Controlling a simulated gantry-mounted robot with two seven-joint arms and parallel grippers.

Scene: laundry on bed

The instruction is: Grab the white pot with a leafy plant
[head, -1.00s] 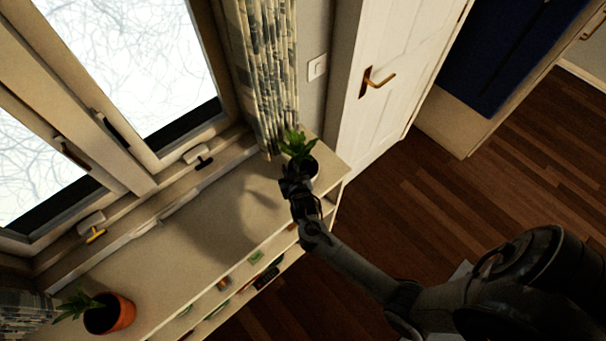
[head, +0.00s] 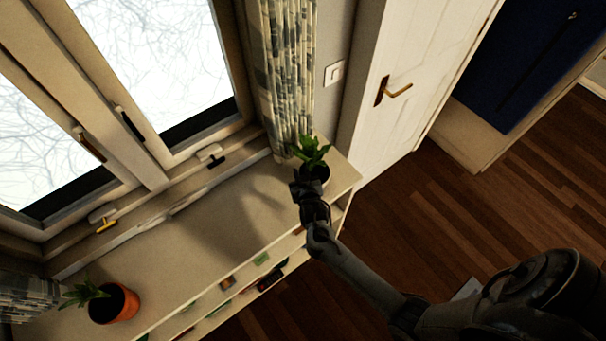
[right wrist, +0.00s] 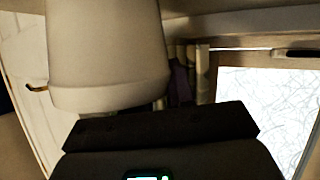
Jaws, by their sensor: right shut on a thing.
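The leafy green plant (head: 310,152) shows at the far right end of the shelf top in the head view. Its pot (head: 322,172) is mostly in shadow and partly hidden by my right gripper. In the right wrist view the white pot (right wrist: 105,55) is large and close, at upper left, just beyond the dark gripper finger (right wrist: 160,125). My right gripper (head: 304,188) is shut on the pot's near side. I cannot tell whether the pot's base touches the shelf. My left gripper is not in view.
The long shelf (head: 190,235) runs under the window (head: 150,70), with books on its lower level. An orange pot (head: 122,303) with a plant stands at its left end. A patterned curtain (head: 290,80) hangs close behind the plant. A white door (head: 400,70) and open wooden floor (head: 400,240) lie right.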

